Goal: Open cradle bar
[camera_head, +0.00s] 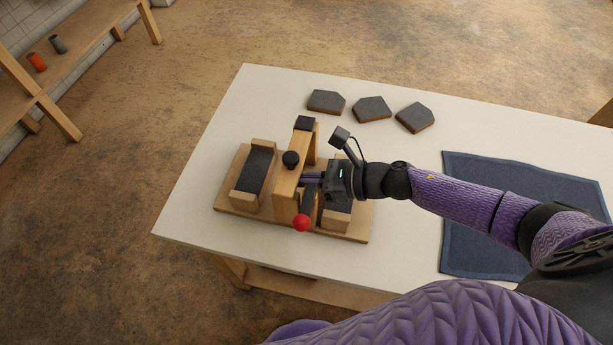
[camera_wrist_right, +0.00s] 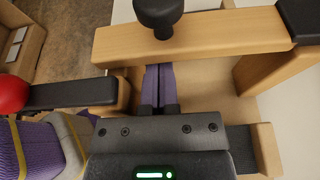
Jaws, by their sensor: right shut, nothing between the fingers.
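The cradle bar (camera_head: 287,187) is a pale wooden bar lying across the middle of the wooden cradle (camera_head: 229,207), with a black knob (camera_head: 291,159) on top and a black end piece (camera_head: 305,123). The bar also crosses the right wrist view (camera_wrist_right: 215,34). A dark lever with a red ball (camera_head: 301,222) sticks out at the cradle's near side. My right gripper (camera_head: 304,180) is shut and empty, its purple fingertips (camera_wrist_right: 158,72) close against the bar's right side; I cannot tell whether they touch. My left gripper is not in view.
The cradle stands on a white table (camera_head: 200,190). Several dark, wood-edged blocks, including one block (camera_head: 326,101), lie behind it. A blue cloth (camera_head: 465,215) lies at the right. The table's left part is clear. A wooden shelf (camera_head: 75,45) stands at upper left.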

